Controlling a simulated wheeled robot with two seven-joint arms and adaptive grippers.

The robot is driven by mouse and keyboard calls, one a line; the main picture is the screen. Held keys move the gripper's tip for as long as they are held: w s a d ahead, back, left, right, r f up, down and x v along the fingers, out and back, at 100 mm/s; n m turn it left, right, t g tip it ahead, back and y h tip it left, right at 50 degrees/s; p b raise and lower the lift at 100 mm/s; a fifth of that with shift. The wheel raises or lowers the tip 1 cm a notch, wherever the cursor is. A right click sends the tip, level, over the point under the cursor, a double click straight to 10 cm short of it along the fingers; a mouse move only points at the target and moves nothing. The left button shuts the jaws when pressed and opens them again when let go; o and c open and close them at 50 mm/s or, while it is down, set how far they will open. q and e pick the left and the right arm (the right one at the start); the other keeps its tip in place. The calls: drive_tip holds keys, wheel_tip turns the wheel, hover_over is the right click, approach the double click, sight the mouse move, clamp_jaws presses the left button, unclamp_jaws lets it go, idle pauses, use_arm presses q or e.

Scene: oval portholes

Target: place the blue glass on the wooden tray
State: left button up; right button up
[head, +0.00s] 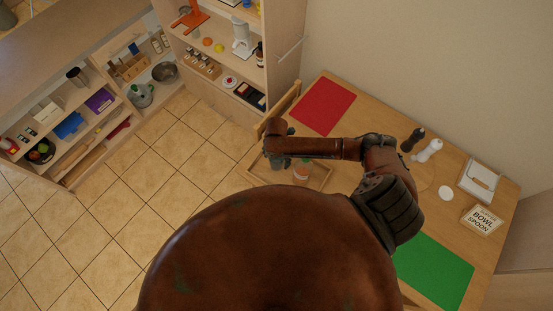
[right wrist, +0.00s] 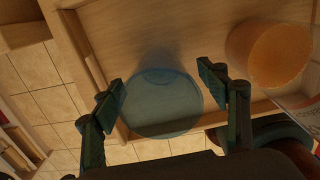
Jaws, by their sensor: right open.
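The blue glass (right wrist: 165,108) is see-through and shows in the right wrist view between the fingers of my right gripper (right wrist: 163,80). It appears to stand upright on the floor of the wooden tray (right wrist: 128,35), close to the tray's wall. The fingers are spread, one on each side of the glass, with gaps visible. In the head view my right gripper (head: 278,156) is over the left part of the tray (head: 321,176); the blue glass is not clearly visible there. My left gripper is not in view.
Shelves stand left.

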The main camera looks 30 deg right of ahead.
wheel_tip(320, 180, up, 12)
drive_tip(key=shift+r, duration=0.15)
idle(0.4)
